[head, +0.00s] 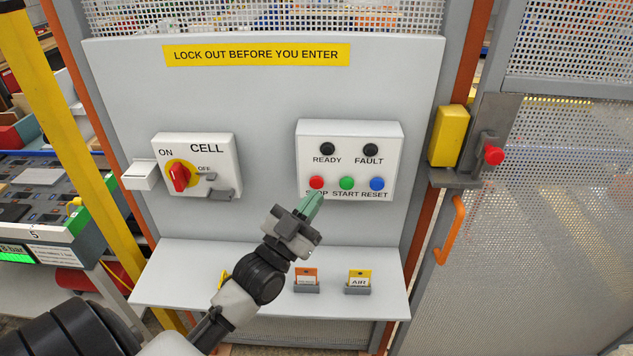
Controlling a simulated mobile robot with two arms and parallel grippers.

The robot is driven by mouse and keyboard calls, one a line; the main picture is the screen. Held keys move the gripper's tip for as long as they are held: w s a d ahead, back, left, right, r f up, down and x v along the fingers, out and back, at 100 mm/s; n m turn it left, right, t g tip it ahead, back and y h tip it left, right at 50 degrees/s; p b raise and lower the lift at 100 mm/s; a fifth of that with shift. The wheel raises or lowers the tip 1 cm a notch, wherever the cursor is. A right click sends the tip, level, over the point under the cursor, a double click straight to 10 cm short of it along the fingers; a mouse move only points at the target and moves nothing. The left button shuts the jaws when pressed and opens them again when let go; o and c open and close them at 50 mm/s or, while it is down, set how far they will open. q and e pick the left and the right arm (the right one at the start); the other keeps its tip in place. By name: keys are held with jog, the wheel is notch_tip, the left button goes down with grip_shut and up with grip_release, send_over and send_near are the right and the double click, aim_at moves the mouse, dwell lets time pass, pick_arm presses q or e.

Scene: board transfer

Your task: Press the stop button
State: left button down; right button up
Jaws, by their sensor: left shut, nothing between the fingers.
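The red STOP button (317,182) is at the lower left of the white control box (349,133) on the grey panel. The green START button (347,183) and the blue RESET button (377,184) sit to its right. My left gripper (314,200) is shut and empty, with its green fingertips pointing up just below the STOP button. The tips partly cover the STOP label. I cannot tell whether they touch the box. My right gripper is not in view.
A CELL switch box (210,150) with a red rotary knob (179,177) is on the panel's left. A shelf (200,273) below holds several tags in holders. At right are a yellow latch box (449,136), a red knob (493,155) and an orange handle (451,230) at the mesh door.

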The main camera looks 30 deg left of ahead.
pick_arm(q)
jog(key=shift+s+d+p, duration=0.2)
jog(key=shift+s+d, duration=0.3)
jog(key=shift+s, duration=0.3)
jog(key=shift+s+d+p, duration=0.15)
jog(key=shift+s+d, duration=0.3)
jog(key=shift+s, duration=0.3)
